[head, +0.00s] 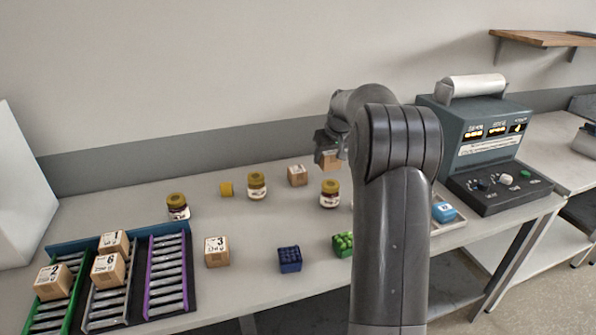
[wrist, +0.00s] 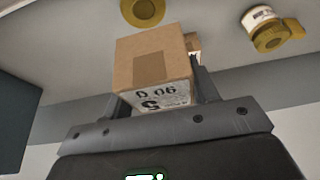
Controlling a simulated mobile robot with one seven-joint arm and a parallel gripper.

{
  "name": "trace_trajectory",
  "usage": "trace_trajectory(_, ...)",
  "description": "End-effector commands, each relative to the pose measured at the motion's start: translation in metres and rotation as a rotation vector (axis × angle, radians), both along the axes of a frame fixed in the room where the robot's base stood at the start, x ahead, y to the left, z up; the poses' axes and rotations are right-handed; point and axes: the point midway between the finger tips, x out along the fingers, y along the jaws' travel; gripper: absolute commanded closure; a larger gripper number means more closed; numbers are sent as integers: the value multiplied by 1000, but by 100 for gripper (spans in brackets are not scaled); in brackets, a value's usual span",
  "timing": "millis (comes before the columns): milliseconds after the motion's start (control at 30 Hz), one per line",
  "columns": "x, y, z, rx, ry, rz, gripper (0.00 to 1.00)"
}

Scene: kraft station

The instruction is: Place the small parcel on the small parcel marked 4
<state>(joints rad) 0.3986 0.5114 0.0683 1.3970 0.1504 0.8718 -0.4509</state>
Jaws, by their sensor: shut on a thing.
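My gripper (head: 328,150) is shut on a small brown parcel (wrist: 152,62), held above the back of the table. It shows partly in the head view (head: 331,161), beside my arm. In the wrist view its label is upside down and its number is hard to read. Another small parcel (head: 297,175) stands on the table just left of the gripper; its number cannot be read. I see no clear 4 on any parcel. Part of a parcel also shows behind the held one in the wrist view (wrist: 193,42).
Parcel 3 (head: 216,251) stands alone. Roller lanes (head: 165,275) at left bear parcels 2 (head: 53,282), 6 (head: 107,270) and one more (head: 114,243). Jars (head: 330,194), (head: 257,186), (head: 178,207), blue (head: 290,259) and green (head: 342,244) blocks stand around. A grey machine (head: 485,140) is right.

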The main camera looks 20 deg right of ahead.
Motion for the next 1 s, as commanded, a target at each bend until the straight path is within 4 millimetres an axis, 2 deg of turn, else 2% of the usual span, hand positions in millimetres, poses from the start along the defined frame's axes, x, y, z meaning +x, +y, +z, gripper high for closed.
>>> trace_trajectory(33, 13, -5, 3, 0, -1, -2, 70)
trace_trajectory(200, 44, -20, 13, -4, -1, -15, 70)
trace_trajectory(300, 56, -26, 17, -5, 1, -22, 70)
trace_trajectory(533, 70, -31, 21, -7, 2, -29, 70)
trace_trajectory(667, 81, -20, 11, -7, 5, -28, 70)
trace_trajectory(1000, 130, 36, -35, -8, 4, -28, 70)
